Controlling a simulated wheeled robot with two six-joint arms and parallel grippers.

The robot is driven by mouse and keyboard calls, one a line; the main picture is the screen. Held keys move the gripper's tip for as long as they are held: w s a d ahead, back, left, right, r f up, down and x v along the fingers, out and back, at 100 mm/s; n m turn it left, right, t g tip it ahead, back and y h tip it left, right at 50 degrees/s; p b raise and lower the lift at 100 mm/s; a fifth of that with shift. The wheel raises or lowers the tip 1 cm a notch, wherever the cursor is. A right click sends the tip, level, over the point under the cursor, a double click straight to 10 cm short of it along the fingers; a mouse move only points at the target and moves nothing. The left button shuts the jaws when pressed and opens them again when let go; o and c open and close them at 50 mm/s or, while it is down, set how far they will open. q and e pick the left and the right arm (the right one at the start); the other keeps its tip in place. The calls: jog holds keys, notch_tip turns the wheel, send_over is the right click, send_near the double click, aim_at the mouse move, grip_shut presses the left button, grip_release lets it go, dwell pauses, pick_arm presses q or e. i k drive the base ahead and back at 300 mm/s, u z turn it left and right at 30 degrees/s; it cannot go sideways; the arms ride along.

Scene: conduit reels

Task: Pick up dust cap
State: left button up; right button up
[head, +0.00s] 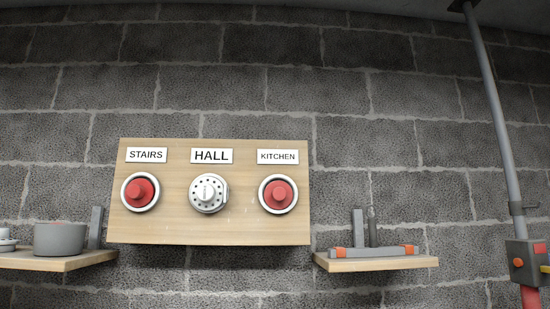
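Two red caps, which look like dust caps, sit in round white rings on a wooden board (250,230). The left red cap (140,192) is under the STAIRS label, and the right red cap (278,194) is under the KITCHEN label. Under the HALL label, a white round fitting (208,193) with small holes around its face shows no red cap. Neither of my grippers is in view.
A left wooden shelf (60,263) holds a grey round tub (60,239) and a white part (7,241) cut by the picture edge. A right shelf (375,265) holds a grey-and-orange tool (375,251). A grey pipe (490,100) runs down the block wall.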

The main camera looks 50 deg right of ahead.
aim_at(139, 194)
jog(key=z, duration=0.05)
jog(key=k, duration=0.5)
jog(key=z, duration=1.15)
jog(key=i, duration=0.95)
jog(key=u, duration=1)
